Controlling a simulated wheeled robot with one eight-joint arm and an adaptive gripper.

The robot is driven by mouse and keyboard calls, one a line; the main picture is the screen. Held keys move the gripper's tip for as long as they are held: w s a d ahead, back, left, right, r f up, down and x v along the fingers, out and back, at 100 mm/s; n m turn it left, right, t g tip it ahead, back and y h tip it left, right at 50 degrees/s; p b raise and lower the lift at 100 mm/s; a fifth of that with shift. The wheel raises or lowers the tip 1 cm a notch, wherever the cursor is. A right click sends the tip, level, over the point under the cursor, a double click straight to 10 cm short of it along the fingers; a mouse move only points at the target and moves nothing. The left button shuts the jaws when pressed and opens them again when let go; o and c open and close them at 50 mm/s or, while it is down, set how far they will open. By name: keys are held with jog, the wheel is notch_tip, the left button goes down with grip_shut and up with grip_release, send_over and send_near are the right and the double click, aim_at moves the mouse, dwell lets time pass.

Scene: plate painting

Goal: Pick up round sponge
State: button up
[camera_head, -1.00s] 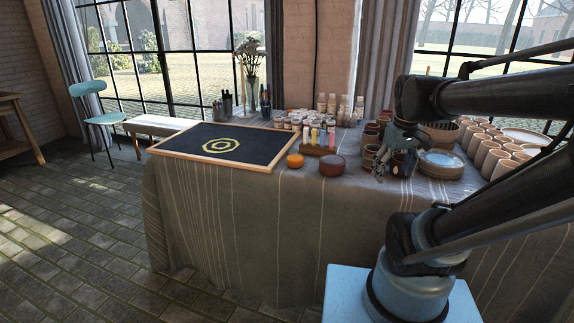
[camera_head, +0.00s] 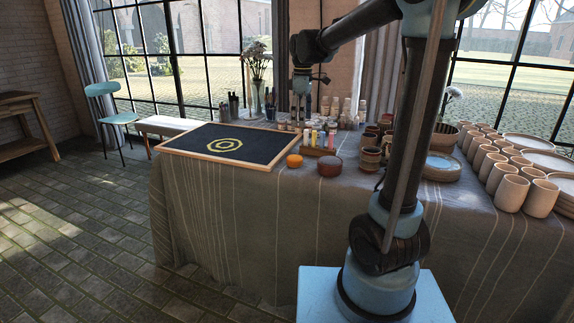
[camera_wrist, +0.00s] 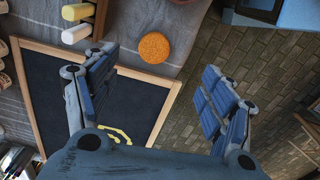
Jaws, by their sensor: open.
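The round sponge (camera_head: 294,160) is a small orange disc. It lies on the cloth-covered table near the front edge, just right of the black board. In the wrist view the orange sponge (camera_wrist: 154,47) is in plain sight beyond the fingers, towards the top. My gripper (camera_head: 300,117) hangs above the back of the table, pointing down, behind the sponge and apart from it. In the wrist view my open gripper (camera_wrist: 158,65) has its two blue-padded fingers spread wide with nothing between them.
The wood-framed black board (camera_head: 180,155) with a yellow ring design lies left of the sponge. A dark red round block (camera_head: 330,166) sits to its right. Cups (camera_head: 512,192) and stacked plates (camera_head: 441,166) fill the right side. A flower vase (camera_head: 257,98) stands at the back.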

aim_at(294, 157)
jog(key=shift+n, duration=0.5)
jog(key=a+f, duration=0.1)
jog(key=f, duration=0.3)
jog(key=a+f, duration=0.1)
jog(key=f, duration=0.3)
jog(key=w+a+f, duration=0.1)
jog(key=f, duration=0.3)
jog(key=shift+f, duration=0.2)
jog(key=shift+w+f, duration=0.15)
jog(key=shift+f, duration=2.4)
jog(key=c, duration=1)
jog(key=shift+r, duration=0.15)
